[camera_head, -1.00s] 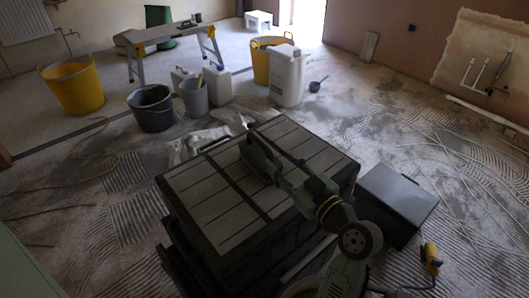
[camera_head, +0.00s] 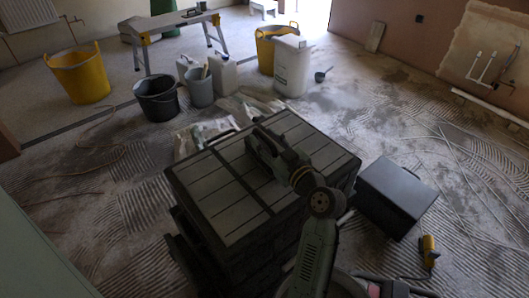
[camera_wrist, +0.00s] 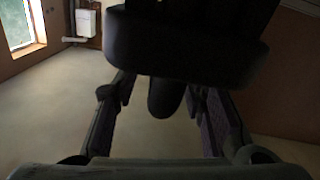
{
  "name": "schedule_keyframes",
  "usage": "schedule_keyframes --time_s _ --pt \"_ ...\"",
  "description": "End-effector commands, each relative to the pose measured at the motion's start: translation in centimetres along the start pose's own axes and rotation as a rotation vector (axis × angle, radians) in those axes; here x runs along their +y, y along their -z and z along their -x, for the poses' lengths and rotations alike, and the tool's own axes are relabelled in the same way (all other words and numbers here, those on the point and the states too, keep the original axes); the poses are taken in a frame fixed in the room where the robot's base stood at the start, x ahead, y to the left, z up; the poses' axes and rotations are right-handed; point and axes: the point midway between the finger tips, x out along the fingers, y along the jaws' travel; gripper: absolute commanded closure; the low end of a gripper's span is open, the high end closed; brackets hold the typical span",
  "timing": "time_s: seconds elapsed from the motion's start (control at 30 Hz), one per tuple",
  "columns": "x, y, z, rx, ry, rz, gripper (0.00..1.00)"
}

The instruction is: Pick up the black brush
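My gripper (camera_head: 262,143) is low over the top of the tile-covered stack (camera_head: 215,218) in the head view. In the wrist view my gripper (camera_wrist: 163,120) has its two fingers spread apart, with floor showing between them. A large black shape (camera_wrist: 185,45) fills the top middle of the wrist view, with a rounded black end (camera_wrist: 165,98) hanging between the fingers. It may be the black brush, but it is too dark to be sure. It hides the fingertips, and contact is not clear. I cannot make out the brush in the head view.
A dark box (camera_head: 397,195) stands right of the stack. A yellow tool (camera_head: 429,250) lies near it. Behind the stack are a black bucket (camera_head: 157,101), a grey bucket (camera_head: 199,91), a white container (camera_head: 292,68) and yellow tubs (camera_head: 78,77). Open floor lies at the right.

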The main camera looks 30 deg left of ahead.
Motion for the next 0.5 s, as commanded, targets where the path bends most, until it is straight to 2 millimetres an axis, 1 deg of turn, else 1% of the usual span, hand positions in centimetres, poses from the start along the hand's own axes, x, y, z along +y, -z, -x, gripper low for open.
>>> schedule_keyframes --time_s 0.03,0.07,0.5 --pt "0.0 0.0 0.02 0.0 0.0 0.0 0.66" --pt "0.0 0.01 0.02 0.0 0.0 0.0 0.68" --pt "0.01 0.02 0.04 0.0 0.0 0.0 0.97"
